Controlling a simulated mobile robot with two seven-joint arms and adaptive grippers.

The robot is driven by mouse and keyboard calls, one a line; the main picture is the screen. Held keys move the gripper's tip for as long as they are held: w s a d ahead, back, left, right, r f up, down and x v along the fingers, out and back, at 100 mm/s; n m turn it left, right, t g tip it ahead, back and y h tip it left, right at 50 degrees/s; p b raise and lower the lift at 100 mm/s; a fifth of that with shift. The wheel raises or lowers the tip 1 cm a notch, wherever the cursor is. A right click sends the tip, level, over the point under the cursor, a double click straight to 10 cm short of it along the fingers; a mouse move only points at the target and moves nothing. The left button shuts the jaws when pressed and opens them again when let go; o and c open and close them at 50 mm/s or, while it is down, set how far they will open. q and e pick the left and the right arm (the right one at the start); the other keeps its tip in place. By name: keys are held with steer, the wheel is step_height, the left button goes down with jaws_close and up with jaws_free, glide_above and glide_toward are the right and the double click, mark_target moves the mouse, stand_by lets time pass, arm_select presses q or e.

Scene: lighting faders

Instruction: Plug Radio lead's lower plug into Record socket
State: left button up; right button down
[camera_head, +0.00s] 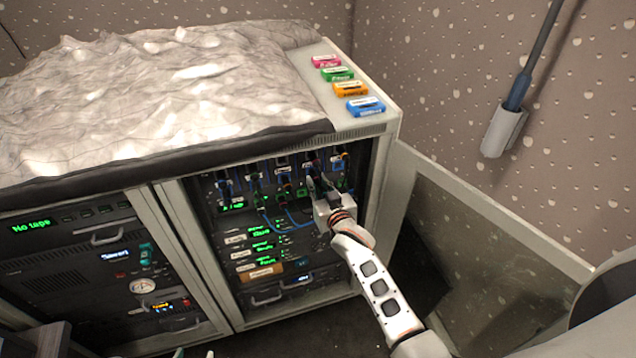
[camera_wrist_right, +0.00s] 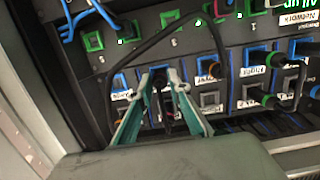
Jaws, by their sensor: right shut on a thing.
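My right gripper (camera_head: 313,180) reaches into the upper right of the patch panel (camera_head: 211,192). In the right wrist view, its teal fingers (camera_wrist_right: 165,76) come together on a dark plug, mostly hidden between them. Sockets with blue, green and grey frames surround the fingertips; a grey-framed socket (camera_wrist_right: 210,99) is just right of them. I cannot tell whether the held plug is in a socket. The Radio and Record labels cannot be read. Small pale tips at the bottom edge of the head view may be my left gripper (camera_head: 194,353); its jaw state is unclear.
A black cable (camera_wrist_right: 160,38) arches over the fingers, and blue cables (camera_wrist_right: 90,12) hang nearby. Other black plugs (camera_wrist_right: 268,100) stick out at right. The cabinet's pale side frame (camera_wrist_right: 30,125) is close on the left. Coloured blocks (camera_head: 350,89) lie on the cabinet top.

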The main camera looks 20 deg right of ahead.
steer(key=shift+w+r, duration=0.15)
steer(key=shift+r, duration=0.1)
steer(key=c, duration=1.8)
jaws_free()
steer(key=shift+f, duration=0.1)
steer(key=shift+w+f, duration=0.1)
steer(key=shift+w, duration=0.05)
steer(key=shift+s, duration=0.3)
steer(key=s+r, duration=0.2)
steer(key=s, duration=1)
steer(key=s+f+n+g, duration=0.1)
steer(key=s+f, duration=0.4)
steer(key=s, duration=0.2)
steer(key=s+f+n+g+y, duration=0.1)
steer(key=s+f+g, duration=0.1)
steer(key=s+f, duration=0.3)
steer(key=s+f+n+g+y, duration=0.1)
steer(key=s+f, duration=0.4)
steer(key=s, duration=0.5)
steer(key=shift+s+d+n+g, duration=0.2)
steer(key=shift+d+n+g, duration=0.05)
steer(key=shift+n+g, duration=0.3)
